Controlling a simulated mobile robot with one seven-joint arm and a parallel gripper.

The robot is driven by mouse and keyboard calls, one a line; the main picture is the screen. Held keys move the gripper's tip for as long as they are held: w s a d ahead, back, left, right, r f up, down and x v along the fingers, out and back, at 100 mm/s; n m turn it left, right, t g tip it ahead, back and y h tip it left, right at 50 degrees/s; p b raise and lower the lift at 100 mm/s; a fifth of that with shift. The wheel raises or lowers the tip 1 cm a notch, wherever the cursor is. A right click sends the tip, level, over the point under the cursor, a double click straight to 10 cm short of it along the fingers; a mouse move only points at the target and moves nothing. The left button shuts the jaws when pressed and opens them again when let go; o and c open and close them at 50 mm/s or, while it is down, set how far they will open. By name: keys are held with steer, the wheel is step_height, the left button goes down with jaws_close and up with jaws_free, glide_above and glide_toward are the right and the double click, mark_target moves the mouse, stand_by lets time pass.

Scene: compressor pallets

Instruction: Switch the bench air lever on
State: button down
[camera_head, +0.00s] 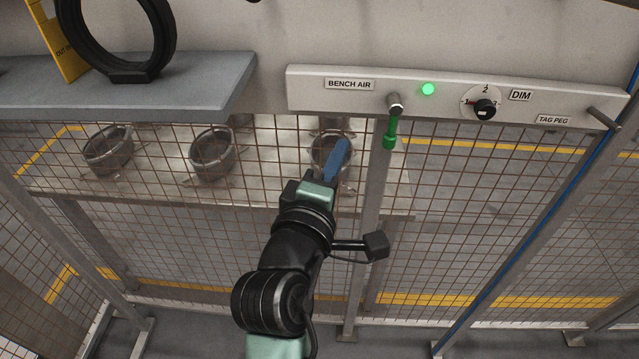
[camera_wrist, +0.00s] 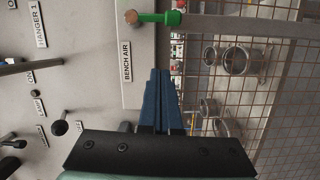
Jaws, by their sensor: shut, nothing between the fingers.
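The bench air lever (camera_head: 390,131) has a green handle hanging down from a metal pivot on the pale panel, below and right of the BENCH AIR label (camera_head: 349,84). A green lamp (camera_head: 428,89) to its right is lit. In the wrist view the lever (camera_wrist: 165,18) points right at the top, near the label (camera_wrist: 127,62). My gripper (camera_head: 341,146) has blue fingers, shut and empty, left of and slightly below the handle and apart from it. In the wrist view the closed fingertips (camera_wrist: 160,74) point up toward the lever, with a gap between.
A rotary knob (camera_head: 485,109) marked DIM and a tag peg (camera_head: 604,118) sit right on the panel. A grey shelf (camera_head: 190,85) with a black ring (camera_head: 112,70) is at left. Wire mesh fencing and a post (camera_head: 371,200) stand below; round metal parts are behind the mesh.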

steer(key=v, duration=0.1)
steer(key=b+v, duration=0.1)
steer(key=v, duration=0.3)
steer(key=shift+s+d, duration=0.15)
steer(key=shift+d, duration=0.2)
steer(key=shift+a, duration=0.1)
step_height(320, 180, up, 18)
steer(key=s+d+m+t+y, duration=0.1)
steer(key=s+m+t+y, duration=0.1)
steer(key=m+t, duration=0.45)
steer(key=s+r+m+t+y, duration=0.1)
steer(key=s+r+m+t, duration=0.1)
steer(key=s+r+m, duration=0.2)
steer(key=s+r+m+t+y+b, duration=0.1)
steer(key=s+r+m, duration=0.3)
steer(key=r, duration=0.6)
steer(key=shift+d+r+t, duration=0.25)
steer(key=shift+d+t, duration=0.1)
steer(key=shift+d, duration=0.05)
steer(key=shift+s, duration=0.1)
